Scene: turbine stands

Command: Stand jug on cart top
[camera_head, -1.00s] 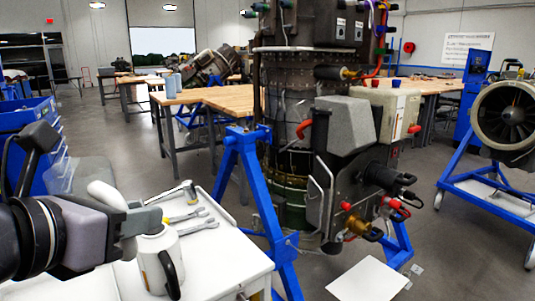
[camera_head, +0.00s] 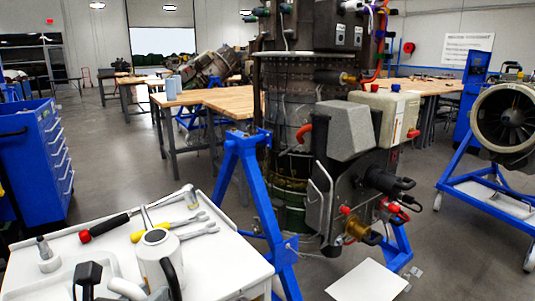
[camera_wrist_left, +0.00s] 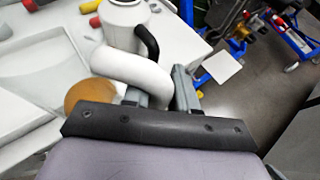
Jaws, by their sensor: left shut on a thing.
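The white jug (camera_head: 150,263) with a black handle (camera_head: 172,276) stands upright on the white cart top (camera_head: 225,262) near its front right. It also shows at the top of the left wrist view (camera_wrist_left: 122,14). In the head view the gripper is mostly below the bottom edge. My right gripper is not in view.
A red-handled tool (camera_head: 105,226), a yellow-handled tool (camera_head: 140,235) and wrenches (camera_head: 198,232) lie behind the jug. A small grey fitting (camera_head: 46,255) stands at left. A blue stand (camera_head: 250,190) with the large engine is right of the cart.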

